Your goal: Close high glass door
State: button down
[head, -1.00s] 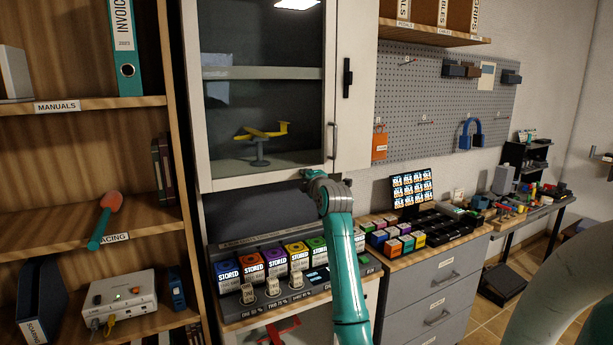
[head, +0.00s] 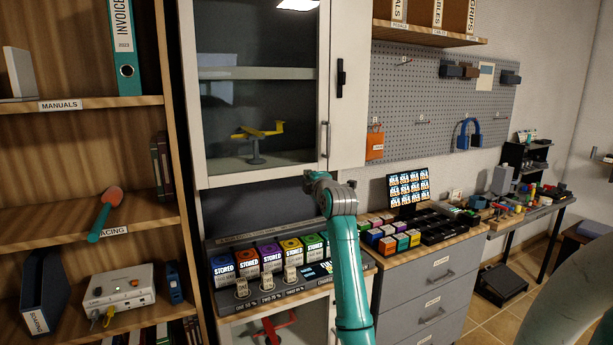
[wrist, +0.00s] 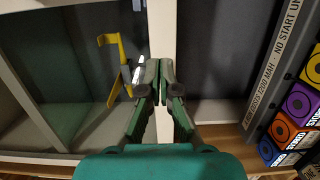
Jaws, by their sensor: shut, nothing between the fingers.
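The high glass door (head: 198,130) is a white-framed pane on the upper cabinet, with a vertical grey handle (head: 325,140) at its right side. It looks flush with the cabinet front or nearly so; I cannot tell whether a small gap remains. A yellow model plane (head: 257,131) shows through the glass. My gripper (head: 309,181) is just below the door's lower right corner, mostly hidden by my wrist. In the wrist view my gripper (wrist: 160,75) is shut and empty, in front of the white door frame (wrist: 162,25); contact is unclear.
Below the door is a shelf with several coloured STORED boxes (head: 272,257). A wooden bookcase (head: 180,140) stands at the left. A grey drawer unit (head: 430,290) and a pegboard (head: 430,105) are at the right. Open floor shows at the lower right.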

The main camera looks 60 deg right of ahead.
jog(key=s+d, duration=0.1)
jog(key=s, duration=0.7)
jog(key=shift+s+d, duration=0.2)
jog(key=shift+s, duration=0.05)
